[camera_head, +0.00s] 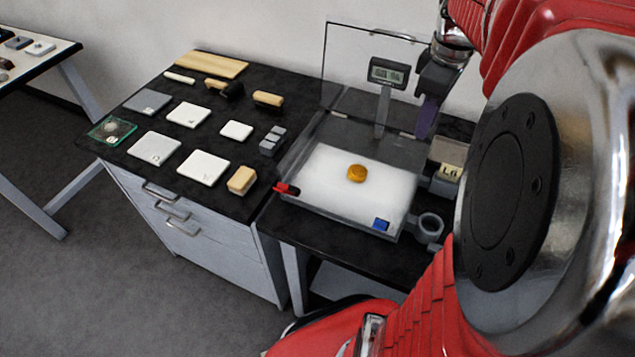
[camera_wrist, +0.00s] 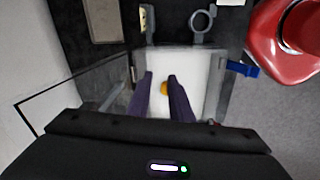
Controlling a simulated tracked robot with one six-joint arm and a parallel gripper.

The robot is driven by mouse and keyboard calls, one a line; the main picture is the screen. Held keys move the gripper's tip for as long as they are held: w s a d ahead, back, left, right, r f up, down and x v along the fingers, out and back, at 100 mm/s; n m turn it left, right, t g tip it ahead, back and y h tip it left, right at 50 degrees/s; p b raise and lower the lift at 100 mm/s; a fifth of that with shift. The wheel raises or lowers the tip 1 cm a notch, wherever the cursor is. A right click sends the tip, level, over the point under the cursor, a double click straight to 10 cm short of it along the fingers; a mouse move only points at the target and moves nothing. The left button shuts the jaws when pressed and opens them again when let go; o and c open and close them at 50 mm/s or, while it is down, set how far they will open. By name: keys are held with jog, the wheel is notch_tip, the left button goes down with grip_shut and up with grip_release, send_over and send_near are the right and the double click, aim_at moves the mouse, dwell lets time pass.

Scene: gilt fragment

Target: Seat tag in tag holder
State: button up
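A pale tag marked "L6" (camera_head: 450,172) is at the right side of the clear case, by a grey block (camera_head: 440,186). The block may be the tag holder; I cannot tell whether the tag is seated in it. A small pale piece, probably the tag, shows in the wrist view (camera_wrist: 147,17). My gripper (camera_head: 426,130) hangs above the back right of the case, fingers pointing down. In the wrist view my gripper (camera_wrist: 163,84) has its two purple fingers apart with nothing held between them. The gold fragment seen in that gap lies below, in the case.
The open clear case has a white bed (camera_head: 325,180) holding the gold fragment (camera_head: 356,173). Its raised lid (camera_head: 345,60) and a digital display (camera_head: 388,73) stand near my gripper. A grey ring (camera_head: 430,226) is at the front right. White tiles (camera_head: 203,167) and blocks cover the left bench.

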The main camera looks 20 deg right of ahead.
jog(key=s+a+f+m+t, duration=0.1)
jog(key=s+a+m+t, duration=0.1)
jog(key=a, duration=1)
jog(key=s+a+f+m+t, duration=0.1)
jog(key=s+a+m+t, duration=0.1)
jog(key=a, duration=1.1)
jog(key=shift+s+a+f+m+y, duration=0.25)
jog(key=shift+s+f+m+y, duration=0.15)
jog(key=shift+s+m, duration=0.5)
jog(key=shift+w+d, duration=0.1)
jog(key=shift+w, duration=0.1)
